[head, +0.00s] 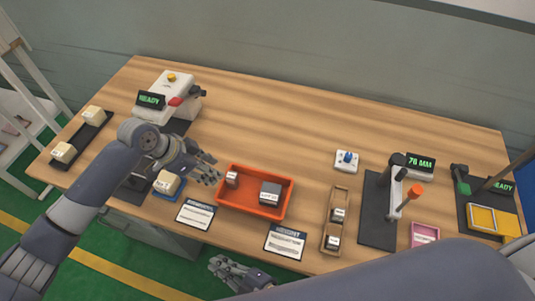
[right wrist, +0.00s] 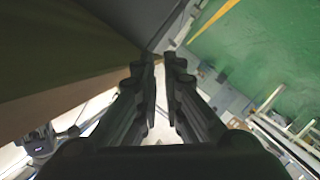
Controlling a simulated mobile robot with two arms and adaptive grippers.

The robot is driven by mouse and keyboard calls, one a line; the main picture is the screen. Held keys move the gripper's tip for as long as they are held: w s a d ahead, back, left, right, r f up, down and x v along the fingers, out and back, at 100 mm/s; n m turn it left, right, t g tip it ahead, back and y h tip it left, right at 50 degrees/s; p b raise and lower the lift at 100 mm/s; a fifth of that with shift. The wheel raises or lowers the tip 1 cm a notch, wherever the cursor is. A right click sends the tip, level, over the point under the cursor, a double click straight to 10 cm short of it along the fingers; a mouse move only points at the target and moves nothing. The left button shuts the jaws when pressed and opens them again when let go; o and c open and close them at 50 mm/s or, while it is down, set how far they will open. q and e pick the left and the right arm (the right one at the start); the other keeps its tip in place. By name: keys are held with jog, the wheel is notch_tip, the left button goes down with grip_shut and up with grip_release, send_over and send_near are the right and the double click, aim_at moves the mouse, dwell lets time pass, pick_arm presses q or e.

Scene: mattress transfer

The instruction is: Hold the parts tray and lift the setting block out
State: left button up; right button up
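The orange-red parts tray (head: 225,203) sits on the wooden table near its front edge. Inside it are a small white-and-dark block (head: 232,178) at the left and a larger dark grey block (head: 270,193) right of the middle. Their labels are too small to read, so I cannot tell which is the setting block. My left gripper (head: 210,171) is open and empty, just left of the tray's left end; I cannot tell if it touches. My right gripper (head: 236,268) is in front of the table edge, away from the tray; the right wrist view (right wrist: 163,75) shows its fingers apart with nothing between them.
Two printed cards (head: 196,214) (head: 285,241) lie in front of the tray. A wooden holder with blocks (head: 337,200) and a gauge stand reading 76 MM (head: 420,163) are to the right. A blue tray with a block (head: 167,183) is beside my left wrist. The table behind the tray is clear.

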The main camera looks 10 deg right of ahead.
jog(key=w+a+r+t+y, duration=0.1)
jog(key=a+r+y, duration=0.3)
jog(key=r, duration=0.8)
jog(key=w+a+r+t+y, duration=0.2)
jog(key=a+r+y, duration=0.25)
jog(key=r, duration=0.75)
jog(key=s+r+n+g+y, duration=0.3)
jog(key=r+n+g, duration=0.1)
jog(key=n+g, duration=0.6)
jog(key=s+r+n+g+y, duration=0.25)
jog(key=r+n+g, duration=0.25)
jog(key=n+g, duration=0.45)
jog(key=n+t+h, duration=0.5)
jog(key=n+h, duration=0.6)
jog(key=h, duration=1.4)
send_over(267, 180)
notch_tip(267, 180, down, 14)
jog(key=shift+w+d+f, duration=0.1)
jog(key=shift+d+f, duration=0.05)
jog(key=shift+f, duration=0.1)
notch_tip(267, 180, down, 10)
jog(key=shift+f, duration=0.15)
